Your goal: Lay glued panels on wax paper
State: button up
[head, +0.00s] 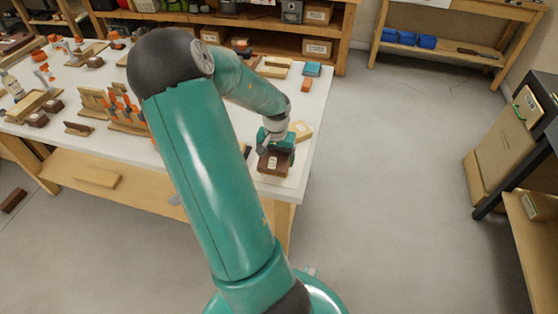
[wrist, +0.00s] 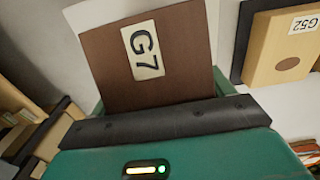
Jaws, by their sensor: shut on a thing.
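A dark brown panel with a white G7 label (wrist: 148,52) fills the middle of the wrist view. My gripper (wrist: 165,122) is shut on its near edge. In the head view, my gripper (head: 275,142) is over the near right corner of the white bench, with the brown panel (head: 273,164) at its tip. I cannot tell whether the panel touches the surface below. A light wood panel labelled G52 (wrist: 287,42) lies beside it on the right, with a dark edge along its side. I cannot pick out wax paper from the white bench top.
The white bench top (head: 313,105) holds clamps, wood pieces and upright panels (head: 115,108) on its left. A teal block (head: 312,69) lies at the far right corner. The floor (head: 400,200) between is clear.

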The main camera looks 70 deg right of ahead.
jog(key=shift+a+f, duration=0.3)
jog(key=shift+f, duration=0.55)
jog(key=shift+c, duration=0.6)
jog(key=shift+s+a+f, duration=0.15)
jog(key=shift+s+f, duration=0.05)
jog(key=shift+f, duration=0.15)
jog(key=shift+c, duration=0.7)
jog(key=shift+w+d+f, duration=0.25)
jog(key=shift+d+f, duration=0.2)
jog(key=shift+d, duration=0.1)
jog(key=shift+c, duration=0.3)
jog(key=o, duration=1.4)
jog(key=shift+w, duration=0.2)
jog(key=shift+o, duration=1.4)
jog(key=shift+s+a+r, duration=0.25)
jog(key=shift+a+r, duration=0.15)
jog(key=shift+w+d+f, duration=0.15)
jog(key=shift+d, duration=0.2)
jog(key=shift+a, duration=0.25)
jog(key=shift+s, duration=0.2)
jog(key=r, duration=1.2)
jog(key=shift+w+d+r, duration=0.1)
jog(key=shift+w+r, duration=0.2)
jog(key=shift+r, duration=0.05)
jog(key=shift+s+r, duration=0.1)
jog(key=shift+r, duration=0.45)
